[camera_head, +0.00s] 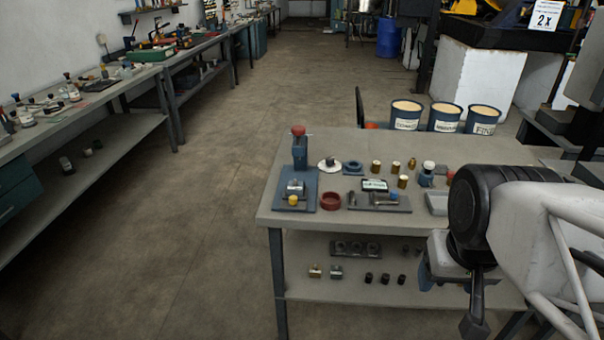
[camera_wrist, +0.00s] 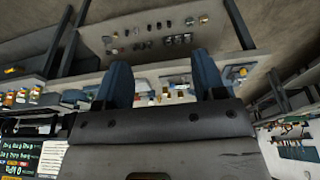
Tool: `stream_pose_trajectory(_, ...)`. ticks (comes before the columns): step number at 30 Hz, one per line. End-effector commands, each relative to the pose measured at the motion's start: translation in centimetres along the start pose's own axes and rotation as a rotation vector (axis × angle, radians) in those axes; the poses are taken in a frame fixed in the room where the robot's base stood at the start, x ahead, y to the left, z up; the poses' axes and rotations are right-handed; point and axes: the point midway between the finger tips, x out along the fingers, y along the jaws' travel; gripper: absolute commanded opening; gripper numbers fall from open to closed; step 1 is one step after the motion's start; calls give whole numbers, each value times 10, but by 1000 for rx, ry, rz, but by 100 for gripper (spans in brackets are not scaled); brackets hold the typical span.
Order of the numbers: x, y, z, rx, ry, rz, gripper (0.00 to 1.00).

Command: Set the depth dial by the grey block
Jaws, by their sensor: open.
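A blue stand with a red knob (camera_head: 299,150) is at the left end of the workbench. A small silver-grey block (camera_head: 295,187) sits on its base, with a yellow knob (camera_head: 292,200) in front. A round white disc with a dark centre (camera_head: 329,165) lies just right of the stand. I cannot tell which part is the depth dial; no scale is readable. My gripper (camera_head: 473,318) hangs at the bench's right front, well away from the stand. In the wrist view, its two blue fingers (camera_wrist: 161,78) are apart with nothing between them.
The workbench (camera_head: 262,212) holds a red ring (camera_head: 331,201), a blue ring (camera_head: 352,168), several brass cylinders and a grey tray (camera_head: 400,208) with small parts. Small pieces stand on its lower shelf (camera_head: 310,287). Three labelled buckets (camera_head: 446,118) stand behind. The floor left is clear.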

Motion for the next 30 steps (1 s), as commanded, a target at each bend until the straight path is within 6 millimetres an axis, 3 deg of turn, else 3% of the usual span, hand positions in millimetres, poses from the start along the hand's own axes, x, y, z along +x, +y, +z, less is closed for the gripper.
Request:
stream_pose_trajectory(8,-2,0,-6,2,-2,0,61)
stream_pose_trajectory(14,-7,-3,-31,12,-10,-2,61)
stream_pose_trajectory(30,-16,-19,-159,64,-51,-6,61)
